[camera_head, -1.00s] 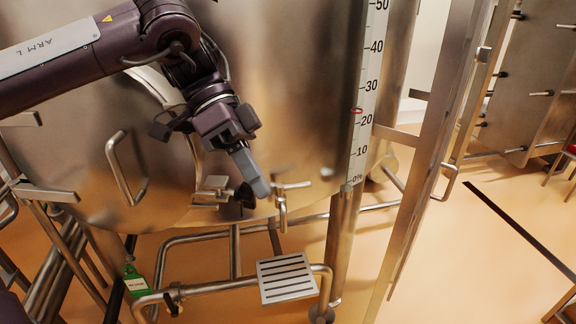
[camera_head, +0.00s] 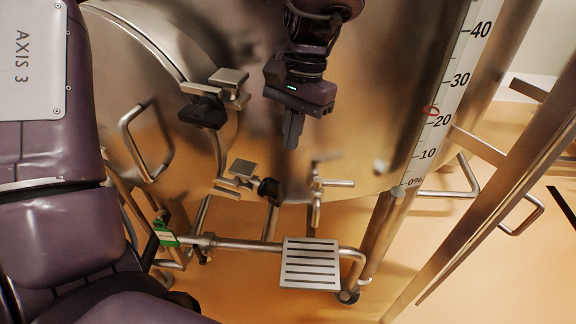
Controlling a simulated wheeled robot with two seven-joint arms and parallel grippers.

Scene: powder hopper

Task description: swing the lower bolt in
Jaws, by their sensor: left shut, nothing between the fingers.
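The lower bolt (camera_head: 269,190) has a black knob and sits beside its metal bracket (camera_head: 238,176), at the lower right rim of the round hatch (camera_head: 165,90). Its knob points right, away from the hatch. The upper bolt (camera_head: 203,112) has its black knob lying left of its bracket (camera_head: 230,86), over the hatch edge. My left gripper (camera_head: 292,135) hangs from the top with its fingers shut and empty, pointing down. In the picture it is above and slightly right of the lower bolt's knob, apart from it. My right gripper is not in view.
A T-shaped valve handle (camera_head: 318,184) stands right of the lower bolt. A bent hatch handle (camera_head: 140,142) is at left. Below are a slotted step (camera_head: 310,264), pipes and a green tag (camera_head: 165,233). A level scale (camera_head: 440,110) runs up the right of the vessel.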

